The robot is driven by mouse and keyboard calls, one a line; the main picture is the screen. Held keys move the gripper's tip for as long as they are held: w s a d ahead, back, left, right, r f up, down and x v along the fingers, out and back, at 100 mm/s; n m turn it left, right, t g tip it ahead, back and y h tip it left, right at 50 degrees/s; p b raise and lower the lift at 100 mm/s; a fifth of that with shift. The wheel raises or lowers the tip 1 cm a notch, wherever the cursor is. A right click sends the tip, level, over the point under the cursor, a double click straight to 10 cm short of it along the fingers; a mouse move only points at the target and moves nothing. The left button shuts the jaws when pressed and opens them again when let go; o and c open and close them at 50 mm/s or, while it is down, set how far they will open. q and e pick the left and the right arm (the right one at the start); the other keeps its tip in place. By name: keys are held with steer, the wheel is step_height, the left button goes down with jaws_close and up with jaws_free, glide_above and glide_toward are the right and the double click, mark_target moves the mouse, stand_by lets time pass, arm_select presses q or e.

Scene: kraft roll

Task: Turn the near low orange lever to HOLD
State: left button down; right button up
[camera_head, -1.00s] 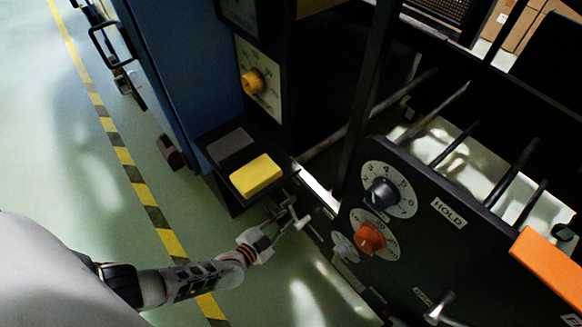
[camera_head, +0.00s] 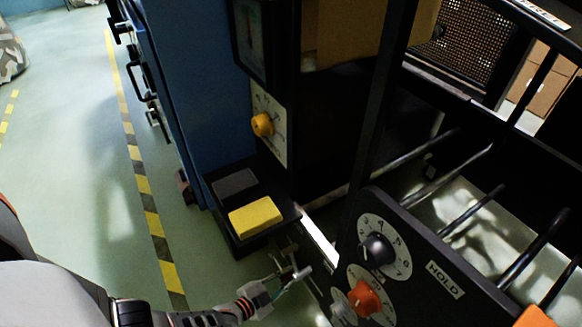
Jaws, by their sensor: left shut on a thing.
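An orange knob (camera_head: 366,298) sits on a white numbered dial, low on the black panel at the lower right. A white HOLD label (camera_head: 445,280) is on the same panel, right of the dials. I cannot tell whether this knob is the near low lever. My left gripper (camera_head: 288,275) is left of the orange knob and apart from it, just below the black tray. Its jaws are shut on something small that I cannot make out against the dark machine. My right gripper is not in view.
A black knob (camera_head: 377,249) is above the orange one. A yellow block (camera_head: 255,216) and a dark block (camera_head: 234,184) rest on the black tray beside the blue cabinet (camera_head: 192,90). A yellow knob (camera_head: 262,124) is higher up. Open floor lies left.

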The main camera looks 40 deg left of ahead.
arm_select(q)
steer(key=shift+s+a+f, duration=0.4)
steer(key=shift+a+f, duration=0.2)
steer(key=shift+a, duration=0.05)
steer(key=c, duration=2)
jaws_free()
steer(key=shift+f, duration=0.1)
steer(key=shift+s+d+f+g, duration=0.1)
steer(key=shift+s+d+g, duration=0.05)
steer(key=shift+g, duration=0.15)
steer(key=shift+s, duration=0.25)
steer(key=shift+s+r, duration=0.2)
steer(key=shift+s, duration=0.45)
steer(key=v, duration=0.4)
steer(key=r+v, duration=0.1)
steer(key=v, duration=0.4)
steer(key=shift+w+r, duration=0.1)
steer(key=shift+r, duration=0.05)
